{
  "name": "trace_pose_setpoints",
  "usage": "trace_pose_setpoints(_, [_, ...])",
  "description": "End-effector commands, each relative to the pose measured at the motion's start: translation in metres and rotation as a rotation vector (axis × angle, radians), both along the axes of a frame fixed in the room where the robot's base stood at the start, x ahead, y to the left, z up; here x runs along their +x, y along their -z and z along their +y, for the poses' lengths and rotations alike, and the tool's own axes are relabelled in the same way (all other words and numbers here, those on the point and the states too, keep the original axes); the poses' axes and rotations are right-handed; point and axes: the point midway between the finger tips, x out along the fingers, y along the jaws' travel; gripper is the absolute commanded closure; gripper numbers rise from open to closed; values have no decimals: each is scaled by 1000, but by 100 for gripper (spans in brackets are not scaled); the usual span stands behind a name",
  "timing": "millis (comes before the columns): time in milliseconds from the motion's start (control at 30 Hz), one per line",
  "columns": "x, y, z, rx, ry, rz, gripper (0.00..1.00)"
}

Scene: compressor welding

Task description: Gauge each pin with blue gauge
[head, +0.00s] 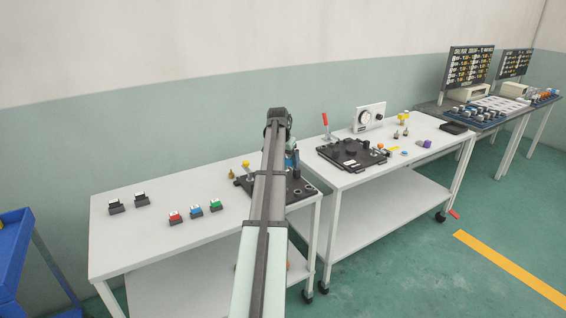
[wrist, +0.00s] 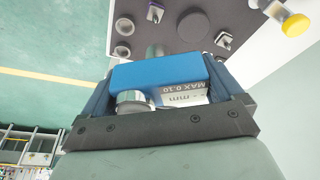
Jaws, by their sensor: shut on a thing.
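My gripper (wrist: 160,92) is shut on a blue gauge (wrist: 150,72), which has a printed label reading "MAX 0.10 mm" and a round metal part beside the label. The gauge is above the near part of a dark plate (wrist: 182,32). Several small metal pins or posts (wrist: 124,28) stand on this plate. A grey cylinder shows partly behind the gauge; I cannot tell whether they touch. In the head view, my arm covers much of the dark plate (head: 304,190) on the near table, and a bit of blue shows beside the arm's end.
A yellow-topped clamp (head: 246,165) is at the plate's left edge. Red (head: 176,217), blue (head: 196,211) and green (head: 215,205) blocks and two black ones sit on the left table (head: 130,240). The right table holds a black fixture (head: 350,153) and a dial box (head: 369,116).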

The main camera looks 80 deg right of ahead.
Motion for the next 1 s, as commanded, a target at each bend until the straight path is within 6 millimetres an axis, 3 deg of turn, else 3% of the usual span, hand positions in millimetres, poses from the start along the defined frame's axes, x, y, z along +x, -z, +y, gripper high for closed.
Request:
trace_pose_setpoints(567, [0,1,1,0,26,1,57])
trace_pose_setpoints(1000, [0,34,1,0,25,1,57])
